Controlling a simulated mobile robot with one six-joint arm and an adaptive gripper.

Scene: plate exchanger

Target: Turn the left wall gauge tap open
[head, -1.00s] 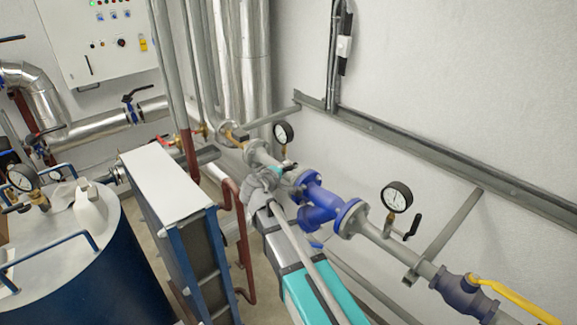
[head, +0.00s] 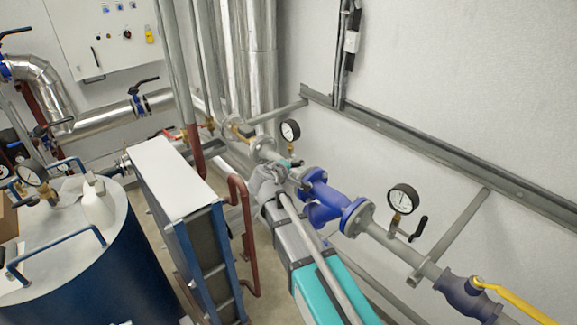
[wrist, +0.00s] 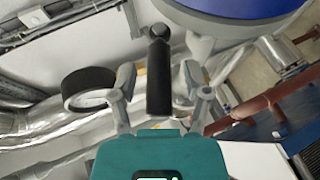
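The left wall gauge (head: 290,130) is a round white dial with a black rim, standing on the grey pipe. In the wrist view the gauge (wrist: 89,90) shows from the side. Its tap handle (wrist: 159,70) is a black lever with a rounded end, pointing down between my fingers in that view. My gripper (wrist: 159,88) is open, one finger on each side of the handle, with gaps visible on both sides. In the head view my gripper (head: 291,164) is just below the gauge and mostly hides the tap.
A blue valve body (head: 322,198) sits on the pipe right beside my gripper. The right gauge (head: 403,199) with its black tap lever (head: 418,228) is further right. A yellow-handled valve (head: 468,293) is at lower right. A plate exchanger (head: 170,178) and blue tank (head: 125,255) stand left.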

